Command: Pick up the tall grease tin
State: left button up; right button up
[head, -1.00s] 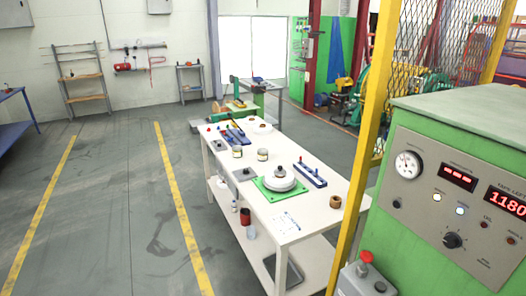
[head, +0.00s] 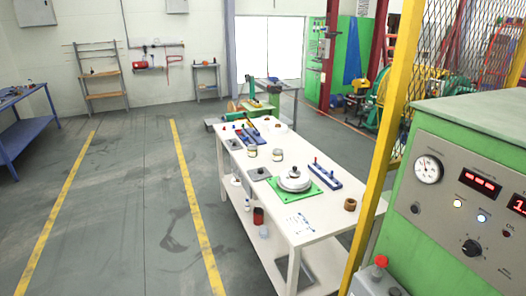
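Two small tins with pale labels stand upright near the middle of the white table: a left tin (head: 251,151) and a right tin (head: 278,154). They are too small here to tell which one is the tall grease tin. They stand a little apart. Neither of my grippers is in view.
On the white table (head: 300,225) are a green plate (head: 293,195) with a white round piece, blue racks (head: 324,175) and a brown ring (head: 350,204). A yellow post (head: 385,130) and green control cabinet (head: 470,190) stand at right. The floor left of the table is clear.

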aim_at(277, 153)
jog(key=i+u, duration=0.15)
jog(key=i, duration=2.1)
jog(key=i+j+z, duration=0.1)
jog(key=i, duration=0.95)
jog(key=i+j, duration=0.15)
jog(key=i, duration=0.95)
